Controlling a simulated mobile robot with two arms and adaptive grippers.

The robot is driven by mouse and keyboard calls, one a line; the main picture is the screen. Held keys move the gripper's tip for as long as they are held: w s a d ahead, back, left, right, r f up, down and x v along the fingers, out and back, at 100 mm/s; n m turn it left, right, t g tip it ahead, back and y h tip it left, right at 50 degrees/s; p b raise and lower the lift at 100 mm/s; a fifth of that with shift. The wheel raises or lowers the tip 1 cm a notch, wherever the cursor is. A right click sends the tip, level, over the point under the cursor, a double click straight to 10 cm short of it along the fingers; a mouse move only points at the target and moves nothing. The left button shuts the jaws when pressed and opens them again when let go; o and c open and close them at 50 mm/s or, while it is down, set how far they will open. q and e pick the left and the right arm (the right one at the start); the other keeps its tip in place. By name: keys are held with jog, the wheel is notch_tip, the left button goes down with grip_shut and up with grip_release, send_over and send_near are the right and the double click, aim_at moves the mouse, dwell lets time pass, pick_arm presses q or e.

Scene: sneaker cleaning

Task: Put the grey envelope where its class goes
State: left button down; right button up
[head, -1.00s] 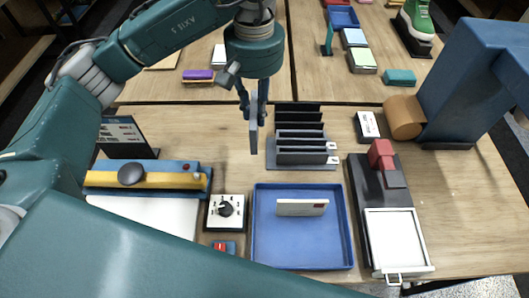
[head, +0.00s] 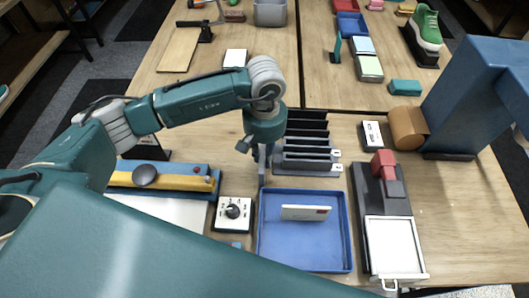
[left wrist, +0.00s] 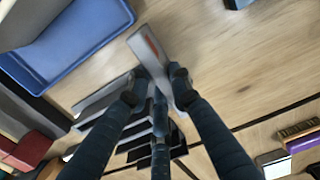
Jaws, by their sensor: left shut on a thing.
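My left gripper (head: 264,147) is shut on the grey envelope (head: 262,165), which hangs upright and edge-on below the fingers. In the left wrist view, the envelope (left wrist: 147,47) is pale grey with a red mark and sticks out beyond the fingertips (left wrist: 158,90). A sorting rack (head: 308,155) with several upright dark dividers stands just right of the gripper. It shows behind the fingers in the left wrist view (left wrist: 138,150). Whether the envelope touches the rack or table is unclear. My right gripper is not in view.
A blue tray (head: 262,262) holding a pale envelope (head: 305,212) lies in front of the rack. A dark device with a white plate (head: 393,243) is right. Bare table lies further right.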

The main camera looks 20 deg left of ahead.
pick_arm(q)
jog(key=shift+f, duration=0.15)
jog(key=c, duration=1.6)
grip_release()
jog(key=shift+o, duration=0.2)
